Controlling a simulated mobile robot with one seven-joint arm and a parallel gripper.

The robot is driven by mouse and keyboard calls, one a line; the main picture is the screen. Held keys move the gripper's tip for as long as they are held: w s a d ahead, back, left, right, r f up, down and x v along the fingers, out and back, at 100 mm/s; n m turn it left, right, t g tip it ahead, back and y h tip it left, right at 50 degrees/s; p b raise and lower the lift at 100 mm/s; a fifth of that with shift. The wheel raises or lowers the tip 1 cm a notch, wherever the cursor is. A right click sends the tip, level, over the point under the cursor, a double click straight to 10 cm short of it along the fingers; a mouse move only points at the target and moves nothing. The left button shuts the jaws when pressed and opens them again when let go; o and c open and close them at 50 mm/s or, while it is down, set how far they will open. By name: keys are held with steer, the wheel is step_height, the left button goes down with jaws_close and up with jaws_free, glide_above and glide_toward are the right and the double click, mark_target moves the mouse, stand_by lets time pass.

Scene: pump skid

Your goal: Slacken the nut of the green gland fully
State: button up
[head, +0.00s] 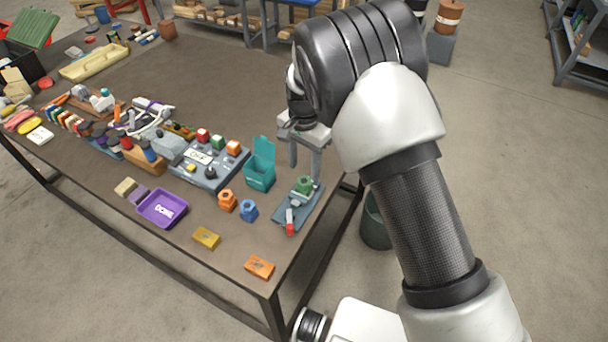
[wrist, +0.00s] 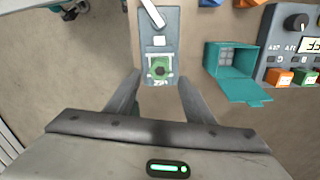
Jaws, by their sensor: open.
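The green gland (head: 304,185) sits upright on a small grey base plate (head: 284,214) near the right end of the table. In the wrist view the green gland (wrist: 160,67) shows from above, with a dark round centre, on the grey plate (wrist: 171,25). My gripper (head: 306,176) is open and empty. In the wrist view its fingers (wrist: 160,78) stand apart on either side of the gland's near edge. I cannot tell from these frames whether they touch it. A red-tipped lever (head: 290,222) lies at the front of the same plate.
A teal open-lidded box (head: 260,172) stands just left of the plate. An orange nut (head: 227,201) and a blue nut (head: 249,210) stand nearby. The table's right edge is close.

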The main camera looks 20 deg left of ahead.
mark_target(304, 179)
step_height(304, 179, down, 5)
steer(key=shift+r, duration=0.1)
stand_by(0.3)
steer(key=c, duration=1.1)
